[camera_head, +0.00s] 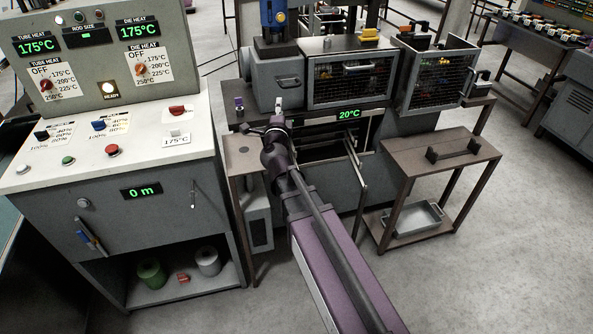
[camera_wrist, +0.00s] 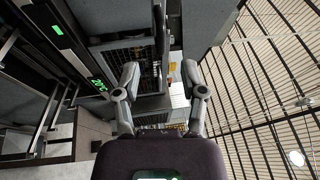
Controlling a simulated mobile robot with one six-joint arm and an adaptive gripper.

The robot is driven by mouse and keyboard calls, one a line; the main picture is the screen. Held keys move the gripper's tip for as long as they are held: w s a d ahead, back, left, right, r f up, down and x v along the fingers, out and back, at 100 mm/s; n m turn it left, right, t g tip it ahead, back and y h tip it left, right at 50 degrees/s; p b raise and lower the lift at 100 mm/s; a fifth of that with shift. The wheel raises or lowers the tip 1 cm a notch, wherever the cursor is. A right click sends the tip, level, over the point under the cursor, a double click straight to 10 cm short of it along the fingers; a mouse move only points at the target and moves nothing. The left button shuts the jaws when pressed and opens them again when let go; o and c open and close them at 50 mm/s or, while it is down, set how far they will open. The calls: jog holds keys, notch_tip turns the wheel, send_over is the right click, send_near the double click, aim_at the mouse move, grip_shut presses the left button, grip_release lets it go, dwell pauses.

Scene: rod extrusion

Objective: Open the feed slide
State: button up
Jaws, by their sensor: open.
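The grey extrusion machine (camera_head: 275,78) stands ahead, with a barred handle on its left grey block. I cannot tell for certain which part is the feed slide. A small purple piece (camera_head: 239,103) sits on the machine's left ledge. My gripper (camera_head: 266,120) is in front of the machine's left part, below the handled block. In the wrist view my gripper (camera_wrist: 160,72) is open, its two fingers spread with nothing between them. Beyond the fingers are mesh-covered panels and grey housings, seen turned sideways. My arm hides part of the machine's lower front.
A control console (camera_head: 100,100) stands at the left, its readout showing 0 m. Mesh guards (camera_head: 352,78) cover the machine's middle, above a 20°C display (camera_head: 349,114). A brown side table (camera_head: 440,155) stands at the right, with a metal tray (camera_head: 412,218) beneath. Floor at the lower right is clear.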

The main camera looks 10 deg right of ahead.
jog(key=s+a+f+n+g+y+p, duration=0.3)
jog(key=a+n+g+y+p, duration=0.25)
jog(key=n+y, duration=0.65)
jog(key=s+d+f+n+g+h+p, duration=0.1)
jog(key=s+d+f+n+g+p, duration=0.1)
jog(key=s, duration=0.5)
jog(key=s+d+f+n+g+h+p, duration=0.2)
jog(key=s+d+n+g, duration=0.3)
jog(key=s+g, duration=0.3)
jog(key=shift+f+n+g+h+p, duration=0.3)
jog(key=shift+f+n+g+p, duration=0.3)
jog(key=shift+f, duration=0.3)
dwell(0.3)
jog(key=s+d+r+g+h+p, duration=0.1)
jog(key=s+d+g+h+p, duration=0.1)
jog(key=s, duration=0.4)
jog(key=shift+s+d+r+h+p, duration=0.2)
jog(key=shift+s+d+h+p, duration=0.2)
jog(key=shift+d+h, duration=0.7)
jog(key=shift+w+d, duration=0.1)
dwell(1.4)
